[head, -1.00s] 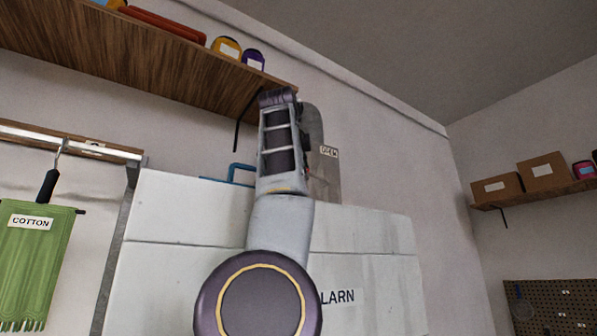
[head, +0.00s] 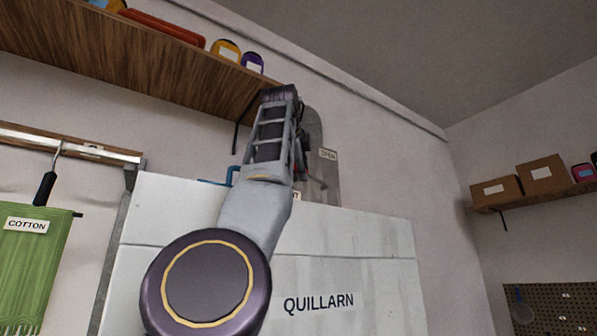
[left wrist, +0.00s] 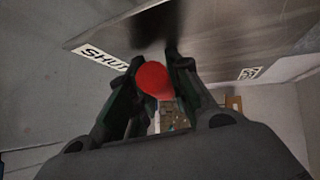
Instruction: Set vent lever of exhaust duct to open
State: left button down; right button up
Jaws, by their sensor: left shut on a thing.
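The exhaust duct (head: 328,186) is a grey metal piece with a rounded top, rising behind a pale cabinet. Its OPEN label (head: 328,154) shows to the right of my arm. In the left wrist view the SHUT label (left wrist: 105,58) is at the left and the other label (left wrist: 250,73) at the right. The vent lever's red grip (left wrist: 152,78) lies between the dark fingers of my left gripper (left wrist: 153,90), which is shut on it. In the head view my wrist hides most of the lever, so its exact setting is unclear. My right gripper is not in view.
The pale cabinet marked QUILLARN (head: 370,260) fills the space below the duct. A wooden shelf (head: 150,75) with jars overhangs close to my wrist at the upper left. A green COTTON cloth (head: 35,270) hangs at the left. Wall space right of the duct is free.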

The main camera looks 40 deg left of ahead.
pick_arm(q)
jog(key=c, duration=1.3)
grip_release()
jog(key=shift+s, duration=0.1)
jog(key=v, duration=1.2)
